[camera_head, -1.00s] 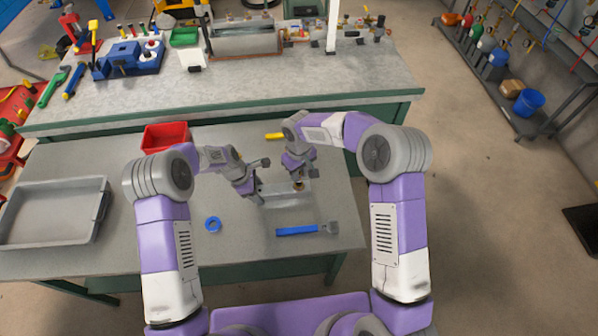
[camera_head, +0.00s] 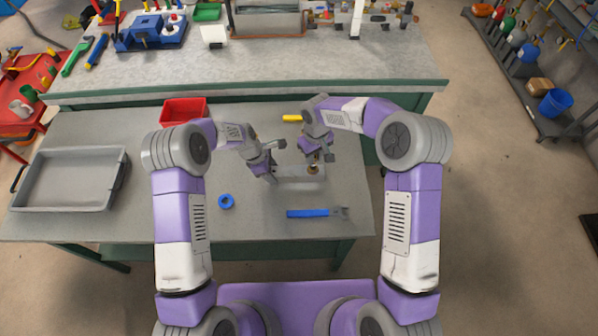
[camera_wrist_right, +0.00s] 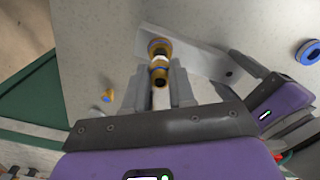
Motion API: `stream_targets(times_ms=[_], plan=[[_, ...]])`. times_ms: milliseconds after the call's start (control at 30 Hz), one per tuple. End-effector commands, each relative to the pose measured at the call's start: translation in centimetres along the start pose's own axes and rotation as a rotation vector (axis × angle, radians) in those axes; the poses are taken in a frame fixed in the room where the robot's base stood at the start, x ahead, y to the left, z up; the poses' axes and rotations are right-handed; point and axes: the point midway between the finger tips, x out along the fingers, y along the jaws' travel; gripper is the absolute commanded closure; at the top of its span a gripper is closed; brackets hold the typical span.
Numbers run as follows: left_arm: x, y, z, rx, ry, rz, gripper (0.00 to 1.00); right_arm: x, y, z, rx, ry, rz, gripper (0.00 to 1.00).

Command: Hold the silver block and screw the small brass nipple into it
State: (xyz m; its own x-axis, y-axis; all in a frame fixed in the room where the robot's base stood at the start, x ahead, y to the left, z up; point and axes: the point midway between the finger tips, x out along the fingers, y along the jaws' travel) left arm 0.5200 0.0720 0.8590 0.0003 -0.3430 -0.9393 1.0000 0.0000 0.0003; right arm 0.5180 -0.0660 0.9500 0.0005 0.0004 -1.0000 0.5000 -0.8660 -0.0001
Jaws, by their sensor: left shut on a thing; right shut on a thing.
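The silver block (camera_head: 290,171) lies flat and elongated on the grey table; it also shows in the right wrist view (camera_wrist_right: 200,58). My left gripper (camera_head: 271,176) is shut on the block's left end in the head view. The small brass nipple (camera_wrist_right: 159,66) stands at the block's other end, between the fingers of my right gripper (camera_wrist_right: 157,88), which is shut on it. In the head view my right gripper (camera_head: 316,160) is above that end and the nipple (camera_head: 313,169) shows just below it. How deep the nipple sits in the block is hidden.
A blue-handled tool (camera_head: 312,213) and a blue ring (camera_head: 226,201) lie in front of the block. A yellow item (camera_head: 291,118) lies behind. A red bin (camera_head: 184,112) and a grey tray (camera_head: 70,207) stand to the left. The table's front middle is mostly clear.

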Motion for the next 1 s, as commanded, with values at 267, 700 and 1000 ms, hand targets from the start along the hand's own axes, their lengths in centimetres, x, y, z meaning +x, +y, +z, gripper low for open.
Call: stream_targets(times_ms=[267,700,1000], plan=[[0.0,0.0,0.0,-0.001,0.0,-0.001,1.0,0.0,0.0,0.0,0.0,0.0,0.0,1.0],[0.0,0.0,0.0,-0.001,0.0,-0.001,1.0,-2.9,0.0,0.0,-0.001,-0.002,0.0,1.0],[0.0,0.0,0.0,0.0,0.001,-0.001,1.0,-0.1,0.0,0.1,0.0,-0.002,-0.001,1.0]])
